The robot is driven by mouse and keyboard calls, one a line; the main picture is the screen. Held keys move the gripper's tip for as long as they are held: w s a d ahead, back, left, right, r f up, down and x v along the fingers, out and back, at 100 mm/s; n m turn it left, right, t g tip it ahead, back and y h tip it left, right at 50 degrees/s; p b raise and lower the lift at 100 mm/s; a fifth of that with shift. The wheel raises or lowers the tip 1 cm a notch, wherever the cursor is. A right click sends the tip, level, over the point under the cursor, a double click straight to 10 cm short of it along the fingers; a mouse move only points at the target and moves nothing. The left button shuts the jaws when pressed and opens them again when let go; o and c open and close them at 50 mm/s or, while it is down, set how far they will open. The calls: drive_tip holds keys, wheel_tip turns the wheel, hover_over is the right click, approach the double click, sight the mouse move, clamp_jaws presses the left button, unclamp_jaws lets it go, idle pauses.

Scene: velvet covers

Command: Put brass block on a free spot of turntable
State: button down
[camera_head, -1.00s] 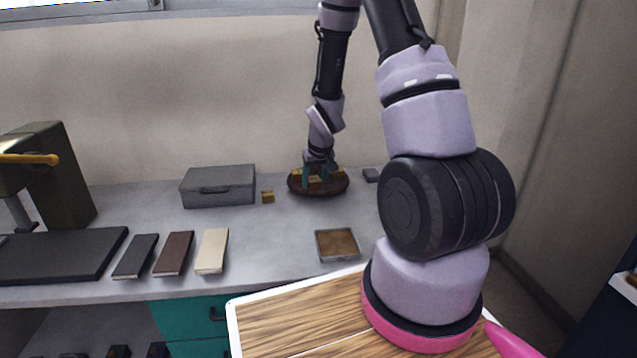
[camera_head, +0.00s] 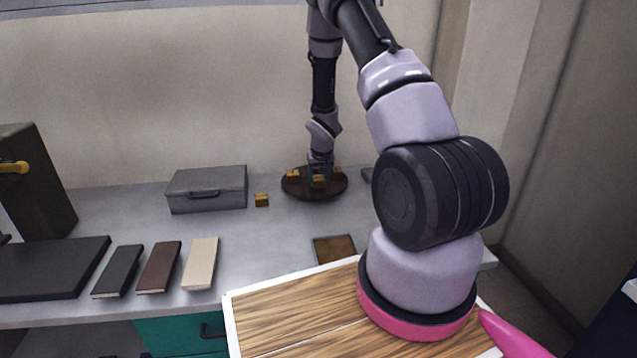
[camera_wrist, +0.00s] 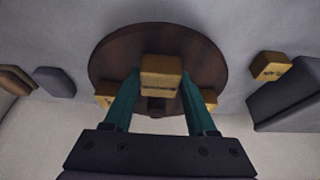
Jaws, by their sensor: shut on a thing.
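The turntable (camera_head: 328,194) is a dark brown round disc on the grey bench, near the back wall. It also shows in the wrist view (camera_wrist: 110,62). My gripper (camera_wrist: 160,80) has teal fingers and is shut on a brass block (camera_wrist: 161,66), over the middle of the disc. In the head view my gripper (camera_head: 318,174) hides part of the disc. I cannot tell whether the held block touches the disc. Another block is on the disc at left (camera_head: 293,176) and one at right (camera_head: 338,172); both are partly hidden by the fingers in the wrist view.
A loose brass-coloured block (camera_head: 262,200) sits left of the turntable, beside a grey lidded box (camera_head: 207,190). A shallow brown-bottomed tray (camera_head: 335,249) lies in front. Three slim book-like covers (camera_head: 159,267) lie at the front left. A small dark grey object (camera_head: 367,174) is right of the disc.

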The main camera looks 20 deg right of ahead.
drive_tip(key=shift+f, duration=0.55)
drive_tip(key=shift+f, duration=0.1)
drive_tip(key=shift+c, duration=1)
unclamp_jaws()
